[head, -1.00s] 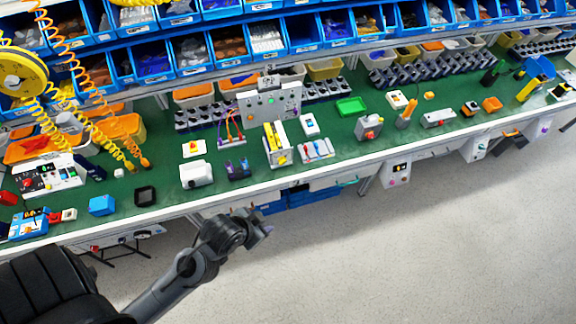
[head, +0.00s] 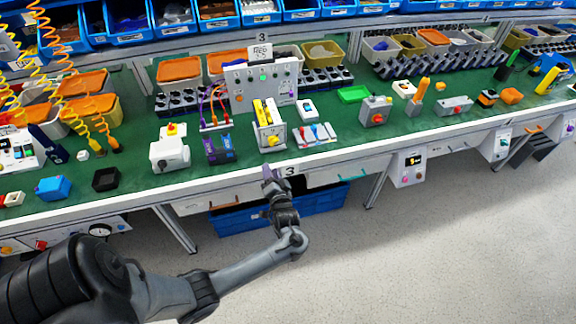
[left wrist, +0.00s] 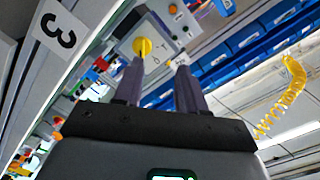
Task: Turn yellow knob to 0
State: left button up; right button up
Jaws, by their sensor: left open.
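The yellow knob (head: 272,141) is on the front of a white switch box (head: 259,138) with yellow bars, near the front edge of the bench. In the left wrist view the yellow knob (left wrist: 142,46) shows beyond my left fingertips, nearer the left finger. My left gripper (head: 270,173) is below and in front of the box at the bench edge, apart from the knob. In the left wrist view my left gripper (left wrist: 157,70) is open with nothing between its fingers. The knob's setting is too small to read. My right gripper is not in view.
A purple-and-black device (head: 219,148) and a white device (head: 170,153) stand left of the box. A white block with coloured switches (head: 316,134) is close on its right. A grey panel (head: 262,85) stands behind. The space in front of the bench is free.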

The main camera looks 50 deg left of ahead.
pick_arm(q)
jog(key=n+b, duration=0.1)
jog(key=b, duration=0.3)
send_near(276, 142)
jog(key=s+d+f, duration=0.1)
jog(key=s+d, duration=0.1)
jog(key=b+x, duration=0.1)
jog(key=x, duration=0.2)
jog(key=b+x, duration=0.1)
jog(key=x, duration=0.3)
jog(key=w+b+x, duration=0.1)
jog(key=x, duration=0.2)
jog(key=shift+w+a+r, duration=0.2)
jog(key=shift+r, duration=0.2)
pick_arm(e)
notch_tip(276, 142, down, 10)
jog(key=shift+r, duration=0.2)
pick_arm(q)
jog(key=shift+c, duration=0.4)
grip_shut()
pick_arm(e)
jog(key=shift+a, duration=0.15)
